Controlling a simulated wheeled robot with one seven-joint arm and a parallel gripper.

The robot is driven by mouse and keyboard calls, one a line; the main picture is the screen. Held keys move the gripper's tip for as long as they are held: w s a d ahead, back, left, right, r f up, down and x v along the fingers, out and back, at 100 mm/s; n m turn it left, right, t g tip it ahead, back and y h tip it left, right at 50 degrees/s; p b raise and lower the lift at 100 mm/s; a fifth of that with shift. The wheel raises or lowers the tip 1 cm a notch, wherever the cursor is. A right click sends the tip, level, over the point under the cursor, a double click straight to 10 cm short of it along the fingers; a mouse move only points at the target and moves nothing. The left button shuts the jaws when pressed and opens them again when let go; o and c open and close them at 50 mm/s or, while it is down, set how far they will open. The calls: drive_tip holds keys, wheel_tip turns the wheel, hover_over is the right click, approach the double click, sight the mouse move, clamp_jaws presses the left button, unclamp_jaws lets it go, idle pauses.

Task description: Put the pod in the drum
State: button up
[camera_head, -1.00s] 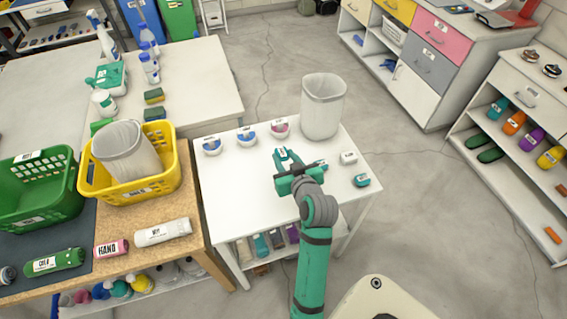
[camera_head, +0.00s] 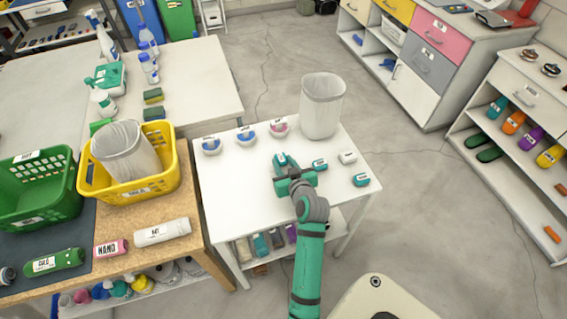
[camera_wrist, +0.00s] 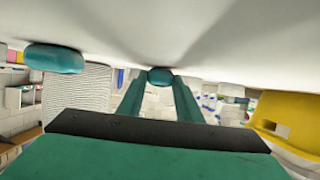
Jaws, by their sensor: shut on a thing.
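My gripper (camera_head: 282,160) is low over the small white table (camera_head: 235,190). In the wrist view, its fingers (camera_wrist: 160,82) are closed on a small teal pod (camera_wrist: 160,76), which sits between the tips close against the white surface. In the head view the held pod is mostly hidden by the teal fingers. A teal pod (camera_head: 320,164), a white pod (camera_head: 348,157) and another teal pod (camera_head: 361,180) lie to the right of the gripper. A light grey, open-topped bin (camera_head: 322,108), perhaps the drum, stands upright behind the gripper, apart from it.
Several round labelled items (camera_head: 246,137) stand along the back left of the white table. To the left, a yellow basket (camera_head: 165,182) holds another grey bin (camera_head: 125,152), with a green basket (camera_head: 50,205) beside it. Bottles lie in front. Open floor is at the right.

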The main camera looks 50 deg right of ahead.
drive_tip(key=shift+f, duration=0.1)
drive_tip(key=o, duration=1)
